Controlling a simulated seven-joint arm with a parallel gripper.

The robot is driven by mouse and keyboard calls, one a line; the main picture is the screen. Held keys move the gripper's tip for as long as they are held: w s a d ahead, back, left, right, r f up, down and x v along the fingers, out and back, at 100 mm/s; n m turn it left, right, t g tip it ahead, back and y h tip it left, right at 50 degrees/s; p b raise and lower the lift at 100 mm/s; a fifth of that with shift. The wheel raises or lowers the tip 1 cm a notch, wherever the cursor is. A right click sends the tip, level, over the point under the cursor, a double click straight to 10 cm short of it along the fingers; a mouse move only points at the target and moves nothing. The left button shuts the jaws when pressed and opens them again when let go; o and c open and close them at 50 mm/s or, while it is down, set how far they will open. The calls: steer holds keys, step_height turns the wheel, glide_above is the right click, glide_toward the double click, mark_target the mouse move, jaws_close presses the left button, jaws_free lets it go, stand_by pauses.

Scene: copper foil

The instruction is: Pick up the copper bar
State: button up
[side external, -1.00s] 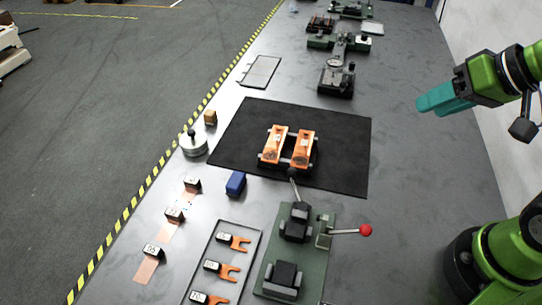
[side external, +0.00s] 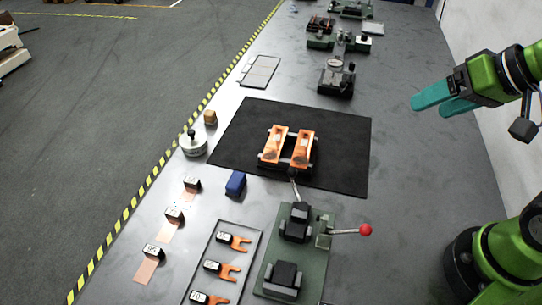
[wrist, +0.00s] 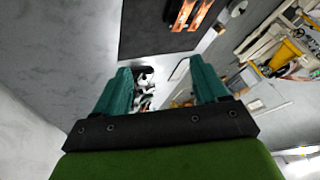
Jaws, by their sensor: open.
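Two copper-coloured bars, the left bar (side external: 273,143) and the right bar (side external: 302,151), lie side by side across grey supports on the black mat (side external: 345,140). I cannot tell which one the task means. In the wrist view they show at the top, as a left bar (wrist: 184,14) and a right bar (wrist: 201,14), partly cut off. My gripper (side external: 430,107) is open and empty, well to the right of the bars and raised off the bench. Its two teal fingers show spread apart in the wrist view (wrist: 160,70).
Below the mat stand a green-based lever press (side external: 320,245) with a red knob, a tray (side external: 258,240) of copper forks and a blue block (side external: 236,183). Copper strips under black weights (side external: 174,214) lie lower left. The bench right of the mat is clear.

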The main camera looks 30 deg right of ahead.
steer(key=shift+a, duration=0.1)
steer(key=m+g+h, duration=0.2)
steer(key=m+g, duration=0.1)
steer(key=g, duration=0.4)
glide_above(275, 142)
step_height(275, 142, down, 6)
step_height(275, 142, up, 2)
steer(key=m, duration=0.2)
step_height(275, 142, down, 10)
steer(key=shift+s+a+f, duration=0.1)
steer(key=shift+s, duration=0.05)
steer(key=shift+f, duration=3.15)
